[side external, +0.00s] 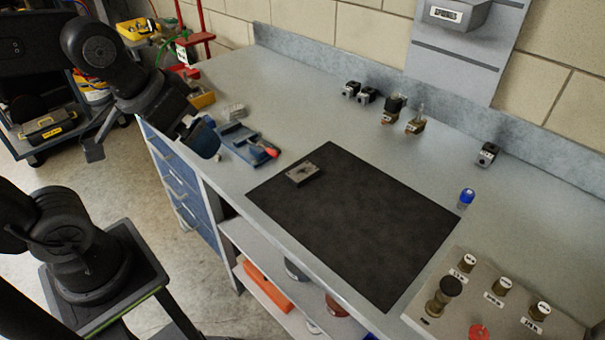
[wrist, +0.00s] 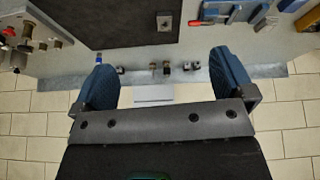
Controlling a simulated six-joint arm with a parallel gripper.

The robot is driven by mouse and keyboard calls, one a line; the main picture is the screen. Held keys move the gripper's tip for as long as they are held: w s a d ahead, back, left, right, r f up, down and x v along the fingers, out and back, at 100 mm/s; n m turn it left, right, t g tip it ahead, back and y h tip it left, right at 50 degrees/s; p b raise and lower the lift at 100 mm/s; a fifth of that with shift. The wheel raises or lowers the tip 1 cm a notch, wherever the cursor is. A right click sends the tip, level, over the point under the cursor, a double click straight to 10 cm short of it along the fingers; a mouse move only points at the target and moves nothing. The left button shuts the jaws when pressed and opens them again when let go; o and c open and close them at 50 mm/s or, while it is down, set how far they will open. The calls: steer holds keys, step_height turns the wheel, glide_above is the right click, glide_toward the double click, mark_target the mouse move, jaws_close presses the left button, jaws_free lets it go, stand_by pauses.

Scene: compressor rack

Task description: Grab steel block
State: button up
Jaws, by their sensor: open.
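The steel block (side external: 302,173) is a small grey rectangular block with dark marks on its top. It lies flat near the far-left corner of the black mat (side external: 350,230) on the bench. In the wrist view the steel block (wrist: 165,22) shows near the top, at the edge of the mat (wrist: 120,20). My gripper (side external: 203,138) is raised at the left end of the bench, left of the block and apart from it. In the wrist view its two blue fingers are spread with nothing between them (wrist: 163,65).
A blue tool with an orange tip (side external: 250,145) lies on the bench between my gripper and the mat. Small fittings (side external: 393,108) stand along the back wall. A blue-capped item (side external: 466,197) stands right of the mat. A valve panel (side external: 490,300) is at the front right.

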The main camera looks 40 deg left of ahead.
steer(key=w+n+g, duration=0.2)
steer(key=w+n, duration=0.5)
steer(key=w, duration=0.4)
steer(key=n+g, duration=0.3)
steer(key=n, duration=0.7)
glide_above(303, 171)
steer(key=f, duration=1.8)
steer(key=shift+a+f, duration=0.25)
steer(key=shift+a, duration=0.05)
steer(key=shift+s+d+f, duration=0.1)
steer(key=shift+d+f, duration=0.05)
steer(key=shift+f, duration=1.25)
steer(key=shift+d+f, duration=0.15)
steer(key=shift+f, duration=1.2)
steer(key=shift+c, duration=0.5)
steer(key=shift+r, duration=0.1)
steer(key=c, duration=1)
